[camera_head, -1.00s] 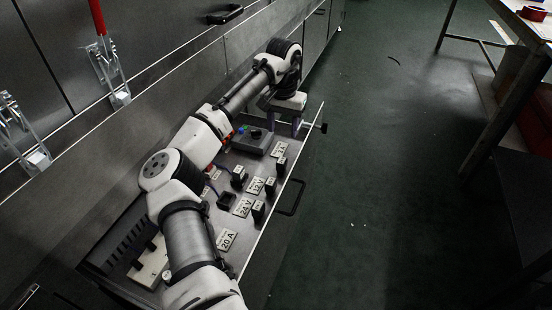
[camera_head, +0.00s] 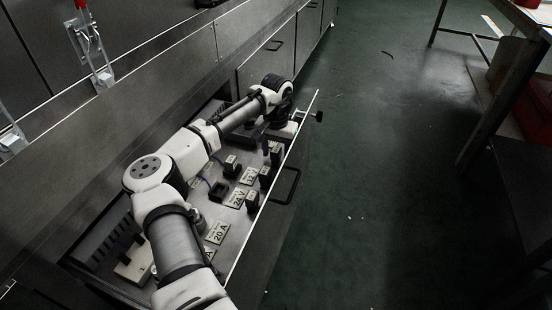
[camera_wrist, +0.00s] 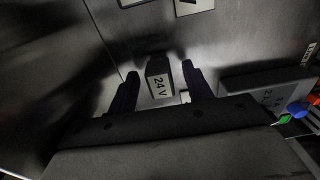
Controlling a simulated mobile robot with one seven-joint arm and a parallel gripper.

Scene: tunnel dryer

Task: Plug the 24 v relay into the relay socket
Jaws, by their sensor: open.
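More dark blocks (camera_head: 252,201) stand beside plates such as 24 V (camera_head: 238,198) and 20 A. A grey box with coloured knobs (camera_wrist: 265,90) is close to the right finger in the wrist view.

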